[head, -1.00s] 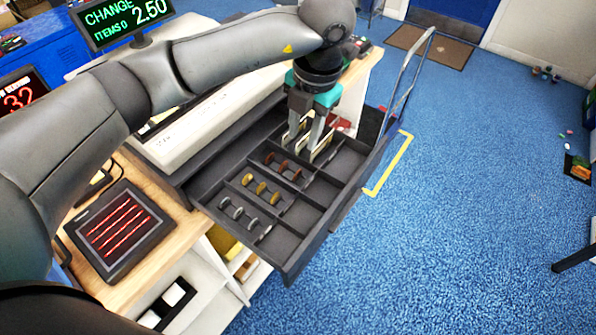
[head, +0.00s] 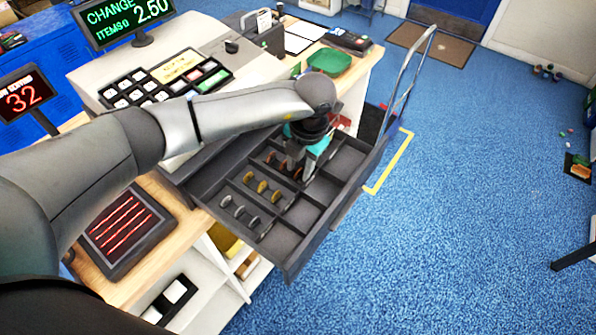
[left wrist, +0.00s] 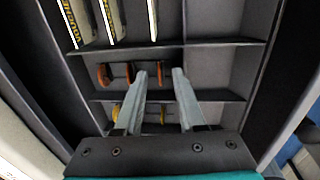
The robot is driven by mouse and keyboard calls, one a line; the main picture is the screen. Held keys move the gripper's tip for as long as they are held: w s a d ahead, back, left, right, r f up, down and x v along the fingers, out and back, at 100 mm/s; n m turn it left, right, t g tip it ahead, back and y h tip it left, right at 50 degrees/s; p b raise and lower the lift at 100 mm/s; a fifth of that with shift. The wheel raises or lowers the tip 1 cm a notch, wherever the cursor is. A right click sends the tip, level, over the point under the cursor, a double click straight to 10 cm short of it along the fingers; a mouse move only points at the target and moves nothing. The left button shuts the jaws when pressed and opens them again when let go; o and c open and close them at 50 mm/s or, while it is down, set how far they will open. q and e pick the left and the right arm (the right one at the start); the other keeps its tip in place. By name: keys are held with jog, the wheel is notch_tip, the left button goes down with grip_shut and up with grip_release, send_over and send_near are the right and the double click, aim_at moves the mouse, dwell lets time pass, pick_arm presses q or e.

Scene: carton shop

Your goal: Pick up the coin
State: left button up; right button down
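The coins stand on edge in rows in the open cash drawer (head: 292,262). Silver coins (head: 239,212) are in the near row, gold coins (head: 262,186) in the middle row and copper coins (head: 270,158) in the row beyond. My left gripper (head: 299,171) points down into the copper row and partly hides it in the head view. In the left wrist view its fingers (left wrist: 160,82) are apart, with the rightmost copper coin (left wrist: 161,72) seen between the fingertips. Two other copper coins (left wrist: 103,75) stand to the left of the fingers. My right gripper is not in view.
Dark dividers split the drawer, and compartments to the right of the coins are empty. The register keypad (head: 165,80), a green dish (head: 330,62) and a change display (head: 120,15) are on the counter.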

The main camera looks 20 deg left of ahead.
pick_arm(q)
grip_shut()
dwell(0.6)
